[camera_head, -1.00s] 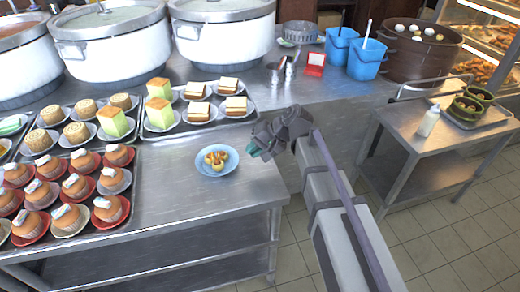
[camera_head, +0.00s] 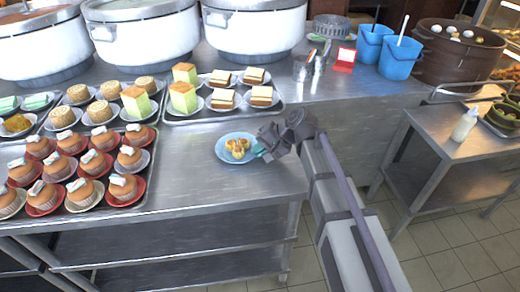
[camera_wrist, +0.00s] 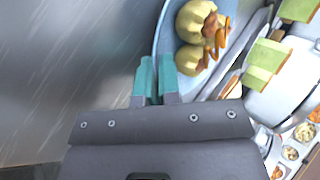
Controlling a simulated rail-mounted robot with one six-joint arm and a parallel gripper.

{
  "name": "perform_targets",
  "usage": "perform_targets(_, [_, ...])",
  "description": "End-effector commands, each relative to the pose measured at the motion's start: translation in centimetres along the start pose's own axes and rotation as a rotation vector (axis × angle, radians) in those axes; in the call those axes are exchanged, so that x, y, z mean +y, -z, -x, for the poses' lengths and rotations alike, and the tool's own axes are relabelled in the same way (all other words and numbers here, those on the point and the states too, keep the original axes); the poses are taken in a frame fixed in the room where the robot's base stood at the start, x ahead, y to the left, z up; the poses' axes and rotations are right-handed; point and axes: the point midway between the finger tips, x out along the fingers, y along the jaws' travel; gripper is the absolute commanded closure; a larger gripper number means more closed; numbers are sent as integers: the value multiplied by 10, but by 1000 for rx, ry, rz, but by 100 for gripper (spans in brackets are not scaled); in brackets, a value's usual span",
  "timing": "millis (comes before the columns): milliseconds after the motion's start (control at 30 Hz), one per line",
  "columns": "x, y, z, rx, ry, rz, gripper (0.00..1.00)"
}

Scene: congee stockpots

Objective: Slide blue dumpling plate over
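The blue dumpling plate (camera_head: 222,154) lies flat on the steel counter, right of the trays, with several yellow dumplings (camera_head: 238,147) on it. In the wrist view, the plate (camera_wrist: 229,50) and dumplings (camera_wrist: 195,35) are partly cut off at the top. My gripper (camera_head: 262,153) is low at the plate's right edge. Its two teal fingertips (camera_wrist: 157,62) are close together, with a narrow gap, at the plate's rim. One fingertip appears outside the rim and the other overlaps the plate. Whether they pinch the rim is unclear.
A tray of cupcakes (camera_head: 155,165) stands left, and a tray of cake slices (camera_head: 278,103) lies behind the plate. Large stockpots (camera_head: 150,40) line the back. Bare counter (camera_head: 210,185) lies in front of the plate; the counter's right edge is close to my gripper.

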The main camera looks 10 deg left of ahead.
Motion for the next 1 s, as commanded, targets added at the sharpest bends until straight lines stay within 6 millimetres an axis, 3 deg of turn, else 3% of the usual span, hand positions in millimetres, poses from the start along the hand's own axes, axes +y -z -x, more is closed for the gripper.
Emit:
perform_targets(467, [3,-10,3,0,0,0,100])
perform_targets(1000, [21,-68,20,2,0,-2,100])
